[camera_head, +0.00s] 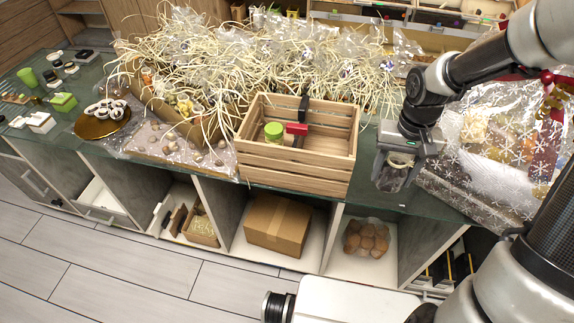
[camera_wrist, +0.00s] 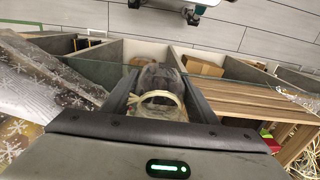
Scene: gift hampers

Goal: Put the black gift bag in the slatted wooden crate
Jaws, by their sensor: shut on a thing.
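The slatted wooden crate (camera_head: 295,174) stands on the glass counter, left of my gripper in the head view. It holds a green jar (camera_head: 274,131) and a red and black item (camera_head: 297,129). Its slats also show at the right of the wrist view (camera_wrist: 240,101). My gripper (camera_head: 398,163) points down just right of the crate, near the counter's front edge. It is shut on the black gift bag (camera_head: 389,178), a dark bag with a cream handle. In the wrist view the bag (camera_wrist: 160,74) sits between the fingers. I cannot tell whether it touches the counter.
Snowflake-patterned wrapped hampers (camera_head: 490,165) stand close on the right. A heap of clear wrap and straw strands (camera_head: 250,60) lies behind and left of the crate. Shelves below hold a cardboard box (camera_head: 277,224) and brown round items (camera_head: 366,238). The crate's interior has free room.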

